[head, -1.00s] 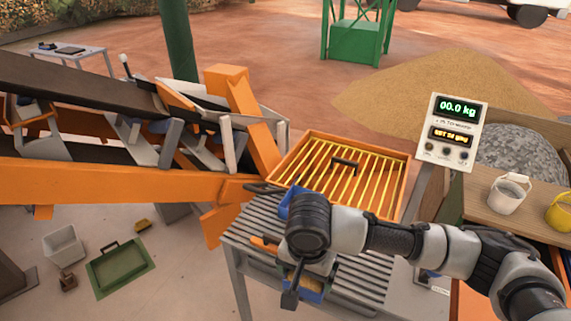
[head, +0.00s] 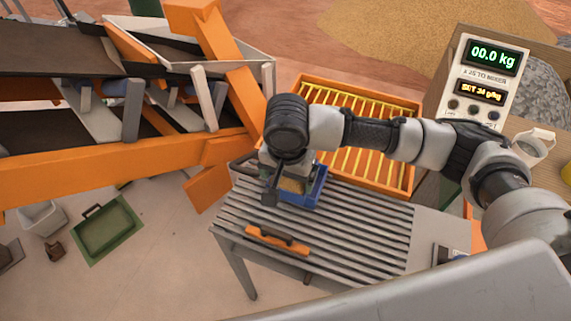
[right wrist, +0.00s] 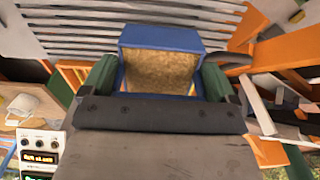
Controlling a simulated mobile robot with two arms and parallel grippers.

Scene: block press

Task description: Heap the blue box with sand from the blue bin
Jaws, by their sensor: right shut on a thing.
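A small blue box (head: 314,190) with sand in it is over the grey slatted table (head: 365,235), close to the near edge of the orange grid tray. My right gripper (head: 278,175) is shut on it from above and partly covers it in the head view. In the right wrist view the blue box (right wrist: 160,38) sits between the green finger pads of my right gripper (right wrist: 157,80), with brown sand (right wrist: 160,70) inside. I cannot tell whether it touches the slats. No separate blue bin can be made out. My left gripper is not in view.
An orange tray with yellow bars (head: 403,150) lies behind the slats. An orange-handled tool (head: 277,239) lies on the near slats. A display panel (head: 484,80) reads 00.0 kg at the right. An orange conveyor frame (head: 120,167) fills the left. The right-hand slats are clear.

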